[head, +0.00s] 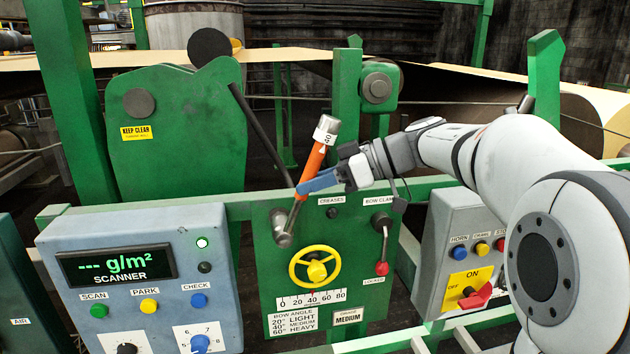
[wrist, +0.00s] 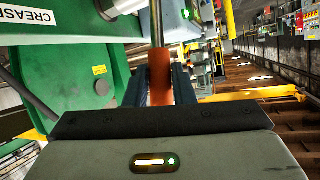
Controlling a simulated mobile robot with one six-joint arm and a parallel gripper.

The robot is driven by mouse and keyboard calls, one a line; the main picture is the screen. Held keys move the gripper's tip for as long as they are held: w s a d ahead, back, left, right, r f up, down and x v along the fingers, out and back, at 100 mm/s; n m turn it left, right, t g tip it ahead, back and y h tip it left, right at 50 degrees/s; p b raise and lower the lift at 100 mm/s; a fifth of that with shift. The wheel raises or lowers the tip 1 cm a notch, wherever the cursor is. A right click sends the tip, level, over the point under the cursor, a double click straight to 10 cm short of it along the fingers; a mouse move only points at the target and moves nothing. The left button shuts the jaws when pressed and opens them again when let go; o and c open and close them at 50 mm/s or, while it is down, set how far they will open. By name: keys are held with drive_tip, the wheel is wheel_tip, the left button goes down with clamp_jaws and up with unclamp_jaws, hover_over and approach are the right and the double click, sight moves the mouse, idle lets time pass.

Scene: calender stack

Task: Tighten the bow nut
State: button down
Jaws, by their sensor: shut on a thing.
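A torque wrench with an orange handle (head: 312,162) leans up and to the right from the green bow panel (head: 262,300). Its silver end collar reads 40. Its lower end is at a grey metal fitting (head: 282,236) on the panel's upper left; the bow nut itself is hidden there, and I cannot tell how the wrench sits on it. My gripper (head: 318,182), with blue fingers, is shut on the lower orange handle. In the wrist view the orange grip (wrist: 160,78) is between the fingers, with the silver shaft (wrist: 156,25) beyond.
The panel has a yellow handwheel (head: 316,265), an angle scale (head: 312,299), a MEDIUM plate (head: 347,317) and a red-knobbed bow clamp lever (head: 382,267). A scanner console (head: 150,270) stands left, a button box (head: 465,250) right. A dark rod (head: 260,135) slants behind the wrench.

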drive_tip(key=shift+w+a+r+p, duration=0.1)
drive_tip(key=shift+w+a+p, duration=0.15)
drive_tip(key=shift+w+p, duration=0.8)
drive_tip(key=c, duration=1.8)
unclamp_jaws()
clamp_jaws()
